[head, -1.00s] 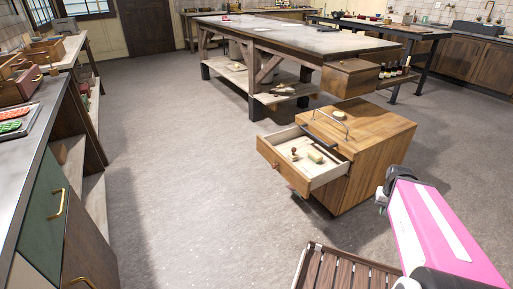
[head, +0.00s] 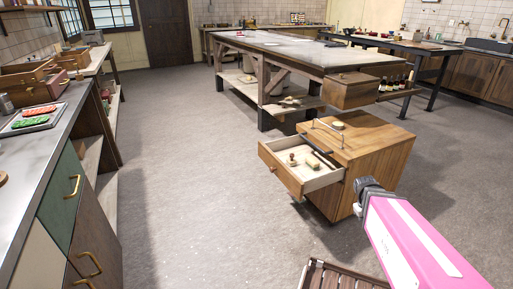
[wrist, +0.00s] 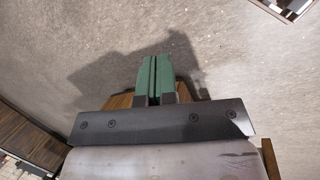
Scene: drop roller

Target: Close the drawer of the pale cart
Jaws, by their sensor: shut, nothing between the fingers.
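The pale wooden cart (head: 372,155) stands on the floor right of centre in the head view, with a metal handle bar on its top. Its drawer (head: 290,178) is pulled well out toward the left, with a round knob on its front. My gripper shows in the wrist view with its green fingers (wrist: 154,75) pressed together, nothing between them. In the head view my pink arm reaches in from the lower right, its dark end in front of the cart's right lower side. The fingers are hard to make out there, and I cannot tell whether they touch the cart.
A few small objects (head: 312,162) lie in the drawer. A slatted wooden piece (head: 335,277) is at the bottom edge, near my arm. A long workbench (head: 300,48) stands behind the cart. A counter (head: 40,150) runs along the left. The floor between is clear.

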